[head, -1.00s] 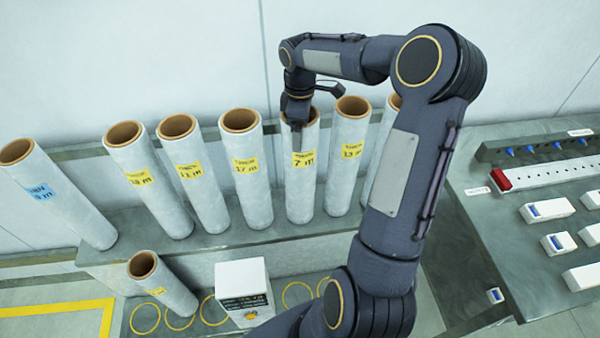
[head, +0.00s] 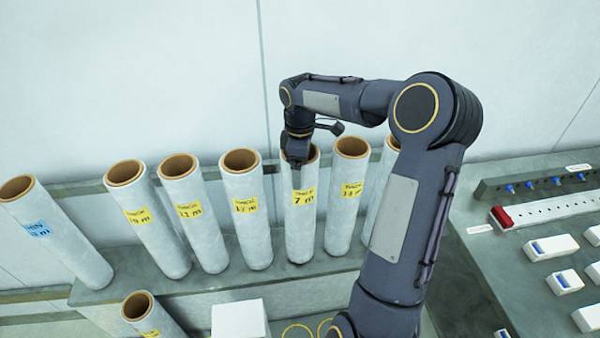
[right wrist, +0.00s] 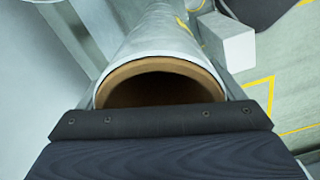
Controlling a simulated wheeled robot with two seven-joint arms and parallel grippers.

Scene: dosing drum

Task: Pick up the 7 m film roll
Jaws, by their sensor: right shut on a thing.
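The 7 m film roll (head: 303,225) is a pale tube with a brown core and a yellow label reading 7 m. It stands upright in the row on the rear shelf in the head view. My right gripper (head: 297,170) is at its top rim, shut on the roll's wall. In the right wrist view the roll's open brown end (right wrist: 160,82) lies just past the gripper's dark edge; the fingertips are hidden there. My left gripper is not in view.
Close neighbours are the 17 m roll (head: 247,215) on the left and the 13 m roll (head: 346,205) on the right. A white box (head: 240,320) and a shorter roll (head: 150,318) stand in front. A bench with a red-ended strip (head: 503,217) is at right.

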